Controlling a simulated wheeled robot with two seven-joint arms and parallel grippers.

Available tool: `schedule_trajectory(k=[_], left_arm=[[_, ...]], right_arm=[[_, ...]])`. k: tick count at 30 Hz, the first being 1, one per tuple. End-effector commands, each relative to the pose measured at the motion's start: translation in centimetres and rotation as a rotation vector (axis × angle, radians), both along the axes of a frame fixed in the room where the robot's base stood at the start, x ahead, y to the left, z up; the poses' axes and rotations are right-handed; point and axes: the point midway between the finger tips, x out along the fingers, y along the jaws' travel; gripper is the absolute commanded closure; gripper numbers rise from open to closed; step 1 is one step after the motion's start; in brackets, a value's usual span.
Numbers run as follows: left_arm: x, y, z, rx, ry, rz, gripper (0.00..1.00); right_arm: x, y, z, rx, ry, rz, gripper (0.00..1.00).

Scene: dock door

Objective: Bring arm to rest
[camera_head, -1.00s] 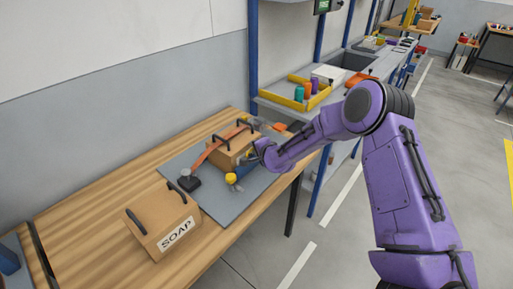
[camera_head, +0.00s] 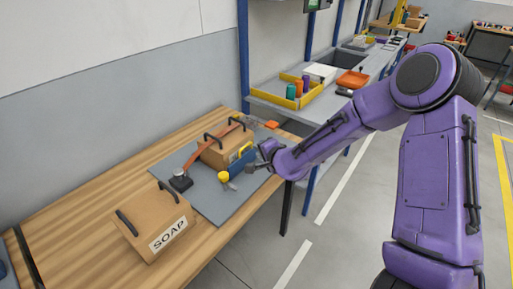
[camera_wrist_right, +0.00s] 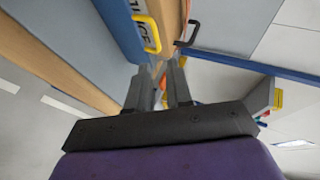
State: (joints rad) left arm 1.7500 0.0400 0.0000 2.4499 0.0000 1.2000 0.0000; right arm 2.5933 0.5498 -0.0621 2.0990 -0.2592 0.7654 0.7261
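My right arm comes in from the right in the head view. My right gripper (camera_head: 256,166) is beside a blue box with a yellow handle (camera_head: 241,162), at the right edge of the grey mat (camera_head: 204,196). In the right wrist view the two fingers of my right gripper (camera_wrist_right: 160,72) stand apart with nothing clearly between them. The blue box (camera_wrist_right: 122,25) with its yellow handle (camera_wrist_right: 151,34) is just beyond them; I cannot tell whether they touch. My left gripper is not in view.
A brown box with black handles (camera_head: 218,151) is on the mat, an orange strap along it. A small yellow-topped item (camera_head: 224,177) is near the gripper. A SOAP box (camera_head: 150,222) sits on the wooden table (camera_head: 85,215). A yellow tray (camera_head: 270,92) stands beyond. Floor on the right is clear.

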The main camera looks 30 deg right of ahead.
Motion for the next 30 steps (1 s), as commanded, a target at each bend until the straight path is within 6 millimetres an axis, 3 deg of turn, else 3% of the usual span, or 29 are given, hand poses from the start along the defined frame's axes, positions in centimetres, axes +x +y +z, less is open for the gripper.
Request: schedule_trajectory(k=[8,10,12,17,22,24,27,30], left_arm=[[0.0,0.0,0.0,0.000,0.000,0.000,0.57],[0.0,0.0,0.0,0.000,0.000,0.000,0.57],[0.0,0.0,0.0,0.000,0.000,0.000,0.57],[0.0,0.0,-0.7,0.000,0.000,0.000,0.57],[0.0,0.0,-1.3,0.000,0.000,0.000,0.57],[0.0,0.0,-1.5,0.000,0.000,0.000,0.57],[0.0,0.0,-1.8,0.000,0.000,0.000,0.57],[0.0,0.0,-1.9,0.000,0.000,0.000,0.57]], right_arm=[[0.0,0.0,0.0,-0.021,0.001,0.008,0.80],[0.0,-0.4,0.2,-0.084,-0.010,0.012,0.80],[-1.4,0.0,-0.6,-0.196,0.010,0.019,0.80],[-9.0,2.2,-11.0,-0.465,0.273,0.121,0.80],[-20.3,3.9,-20.7,-0.656,0.579,0.291,0.80],[-25.3,4.4,-23.6,-0.702,0.696,0.370,0.80],[-31.3,5.1,-26.5,-0.722,0.829,0.465,0.80],[-35.0,5.5,-28.2,-0.727,0.906,0.536,0.80]])
